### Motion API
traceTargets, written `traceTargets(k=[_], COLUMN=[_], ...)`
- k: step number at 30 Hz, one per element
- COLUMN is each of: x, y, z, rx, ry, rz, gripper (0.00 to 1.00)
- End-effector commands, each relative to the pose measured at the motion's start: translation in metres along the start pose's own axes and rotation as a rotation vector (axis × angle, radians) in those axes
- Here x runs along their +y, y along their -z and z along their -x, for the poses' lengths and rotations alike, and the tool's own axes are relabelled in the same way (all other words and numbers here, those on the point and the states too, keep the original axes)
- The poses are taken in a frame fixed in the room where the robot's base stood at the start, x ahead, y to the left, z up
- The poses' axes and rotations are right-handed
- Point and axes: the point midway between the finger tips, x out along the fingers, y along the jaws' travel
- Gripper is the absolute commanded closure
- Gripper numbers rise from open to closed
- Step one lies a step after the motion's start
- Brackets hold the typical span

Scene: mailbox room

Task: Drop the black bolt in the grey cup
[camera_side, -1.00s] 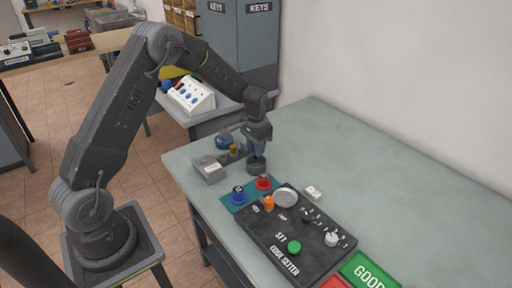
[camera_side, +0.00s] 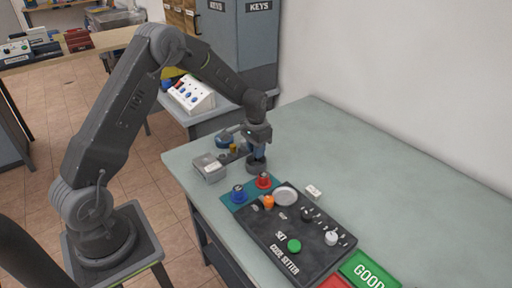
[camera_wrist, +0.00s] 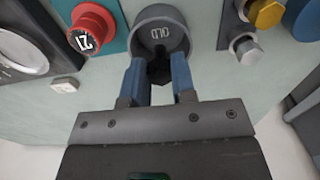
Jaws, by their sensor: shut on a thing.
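The grey cup (camera_wrist: 160,22), dark and round with a pale marking inside, lies just beyond my fingertips in the wrist view. In the side view the grey cup (camera_side: 256,168) stands on the bench directly below my gripper (camera_side: 258,153). In the wrist view the blue fingers of my gripper (camera_wrist: 158,68) are shut on the black bolt (camera_wrist: 160,74), a small dark shape between them at the cup's near rim. Its lower end is hard to make out, so I cannot tell how far it reaches over or into the cup.
A grey tray (camera_wrist: 229,35) holds a silver bolt (camera_wrist: 245,48) and a yellow bolt (camera_wrist: 266,12). The black code setter panel (camera_side: 300,250) lies nearer the camera.

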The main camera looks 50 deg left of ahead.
Motion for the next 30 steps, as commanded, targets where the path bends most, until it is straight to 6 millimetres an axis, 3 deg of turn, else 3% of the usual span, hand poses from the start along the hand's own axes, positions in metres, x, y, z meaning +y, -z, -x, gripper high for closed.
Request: traceTargets(k=[12,13,21,26,30], x=[0.0,0.0,0.0,0.0,0.0], y=[-0.0001,-0.0001,-0.0001,-0.0001,-0.0002], z=[-0.0059,-0.0059,-0.0058,-0.0059,-0.006], rx=[0.0,0.0,0.0,0.0,-0.001], ry=[0.0,0.0,0.0,0.0,0.0], rz=[0.0,0.0,0.0,0.0,0.0], gripper=[0.99,0.74,0.48,0.46,0.34])
